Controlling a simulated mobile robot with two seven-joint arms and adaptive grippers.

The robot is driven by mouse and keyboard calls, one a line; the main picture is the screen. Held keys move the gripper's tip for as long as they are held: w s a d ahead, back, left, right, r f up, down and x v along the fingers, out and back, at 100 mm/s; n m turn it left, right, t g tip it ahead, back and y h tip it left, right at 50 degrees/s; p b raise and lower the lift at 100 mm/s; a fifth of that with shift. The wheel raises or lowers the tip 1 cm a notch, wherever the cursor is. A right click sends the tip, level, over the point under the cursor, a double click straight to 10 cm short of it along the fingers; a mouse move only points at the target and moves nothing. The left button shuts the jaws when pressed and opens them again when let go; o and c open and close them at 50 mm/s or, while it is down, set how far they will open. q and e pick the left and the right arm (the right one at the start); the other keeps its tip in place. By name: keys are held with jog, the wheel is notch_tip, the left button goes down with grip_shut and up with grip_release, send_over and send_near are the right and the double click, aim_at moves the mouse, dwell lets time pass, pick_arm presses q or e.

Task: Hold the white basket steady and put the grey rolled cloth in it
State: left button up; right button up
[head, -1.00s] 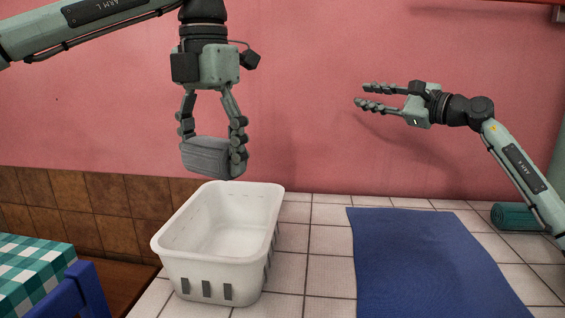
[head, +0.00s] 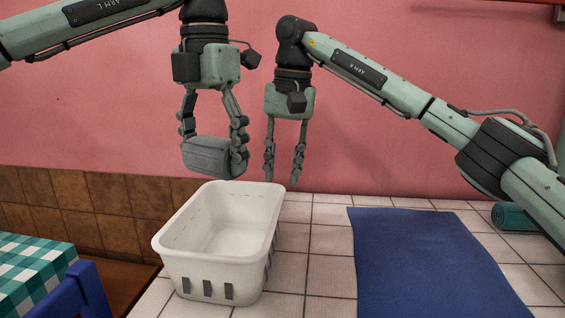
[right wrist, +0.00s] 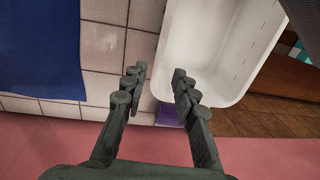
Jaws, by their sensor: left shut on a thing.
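The white basket (head: 212,266) stands upright and empty on the tiled counter in the head view. Its rim also shows in the right wrist view (right wrist: 228,97). My left gripper (head: 212,150) is shut on the grey rolled cloth (head: 207,158) and holds it above the basket's far end. My right gripper (head: 284,180) points down, open and empty, beside the basket's far right corner. I see no contact with the rim.
A blue mat (head: 430,262) lies on the tiles to the right. A teal roll (head: 513,216) lies at the far right, partly behind my right arm. A purple thing (right wrist: 168,114) shows near the basket in the right wrist view. A checkered table (head: 30,268) and blue chair (head: 88,290) are at left.

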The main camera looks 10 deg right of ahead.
aim_at(207, 173)
jog(key=f, duration=0.7)
jog(key=a+f, duration=0.1)
jog(key=f, duration=0.3)
jog(key=shift+w, duration=0.2)
grip_shut()
dwell(0.4)
pick_arm(q)
jog(key=shift+s+a+f+n, duration=0.3)
jog(key=shift+s+f, duration=0.35)
jog(key=shift+s, duration=0.15)
jog(key=shift+s+a+f, duration=0.15)
jog(key=shift+s+f, duration=0.2)
jog(key=shift+f, duration=0.2)
pick_arm(e)
jog(key=shift+a, duration=0.1)
pick_arm(q)
notch_tip(207, 173, down, 16)
jog(key=shift+f, duration=0.1)
